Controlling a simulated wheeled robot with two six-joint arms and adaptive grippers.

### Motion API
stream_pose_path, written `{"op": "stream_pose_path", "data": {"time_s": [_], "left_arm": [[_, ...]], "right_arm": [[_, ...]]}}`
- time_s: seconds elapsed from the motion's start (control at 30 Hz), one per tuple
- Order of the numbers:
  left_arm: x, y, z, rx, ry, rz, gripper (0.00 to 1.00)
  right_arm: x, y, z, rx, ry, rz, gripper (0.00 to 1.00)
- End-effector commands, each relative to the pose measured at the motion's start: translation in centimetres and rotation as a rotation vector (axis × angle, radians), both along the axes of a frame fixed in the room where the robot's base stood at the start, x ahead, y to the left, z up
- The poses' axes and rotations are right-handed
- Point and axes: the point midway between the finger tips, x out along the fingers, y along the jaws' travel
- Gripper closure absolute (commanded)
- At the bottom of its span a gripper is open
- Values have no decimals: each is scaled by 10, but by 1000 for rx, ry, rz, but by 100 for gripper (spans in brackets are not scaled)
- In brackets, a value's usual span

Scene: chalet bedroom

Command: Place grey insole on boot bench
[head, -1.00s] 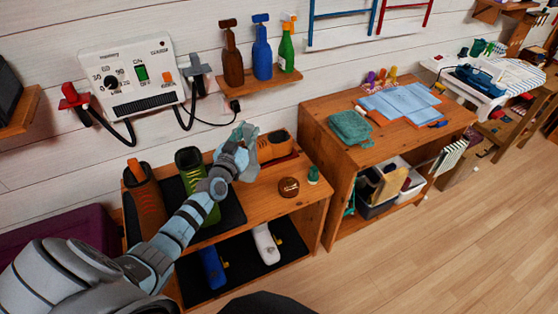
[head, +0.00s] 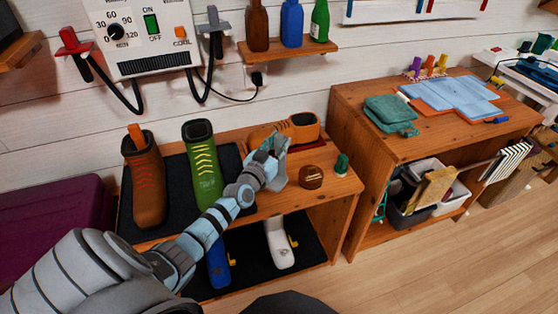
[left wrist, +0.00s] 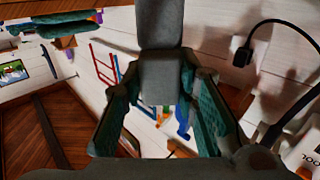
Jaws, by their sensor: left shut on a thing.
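The wooden boot bench (head: 343,187) stands against the wall, with dark mats on its top and lower shelf. My left gripper (head: 277,172) is over the right part of its top, just in front of an orange-brown shoe (head: 300,127). It is shut on a grey piece, which seems to be the grey insole (left wrist: 160,75). That piece shows upright between the teal-padded fingers in the left wrist view. In the head view the arm and fingers mostly hide it, and I cannot tell whether it touches the bench. My right gripper is not in view.
A brown boot (head: 147,185) and a green boot (head: 204,170) stand left of my gripper. A round brown tin (head: 311,177) and a small green bottle (head: 341,164) stand close to its right. A bottle shelf (head: 285,50) hangs above.

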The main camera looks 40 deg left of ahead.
Motion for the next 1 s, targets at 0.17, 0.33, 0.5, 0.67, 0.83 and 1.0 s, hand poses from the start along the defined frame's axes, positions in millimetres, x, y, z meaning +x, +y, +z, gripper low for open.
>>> {"op": "stream_pose_path", "data": {"time_s": [0.17,0.33,0.5,0.67,0.83,1.0], "left_arm": [[-1,0,-25,0,1,0,100],[-1,0,-21,0,1,0,100],[-1,0,-24,0,1,0,65],[-1,0,-24,0,1,0,53],[-1,0,-24,0,1,0,53],[-9,-2,-19,0,4,-1,53]], "right_arm": [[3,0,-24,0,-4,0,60],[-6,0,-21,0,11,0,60],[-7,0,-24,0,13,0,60],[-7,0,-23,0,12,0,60],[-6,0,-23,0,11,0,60],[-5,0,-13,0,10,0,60]]}}
